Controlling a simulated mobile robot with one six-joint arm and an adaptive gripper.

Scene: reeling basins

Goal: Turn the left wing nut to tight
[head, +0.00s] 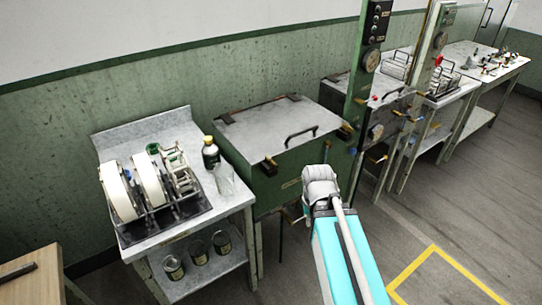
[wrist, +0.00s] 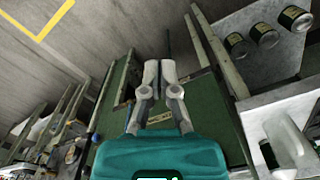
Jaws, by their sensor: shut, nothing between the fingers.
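In the head view, a green basin with a closed grey lid (head: 272,123) stands against the wall. In the head view my own arm hides the fingers.
Left of the basin, a grey table (head: 232,198) carries a white-reeled machine (head: 150,185), a dark bottle (head: 210,152) and a clear glass vessel (head: 224,180). Several cans stand on its lower shelf. A green post (head: 362,80) with gauges rises at the basin's right. Open floor lies in front.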

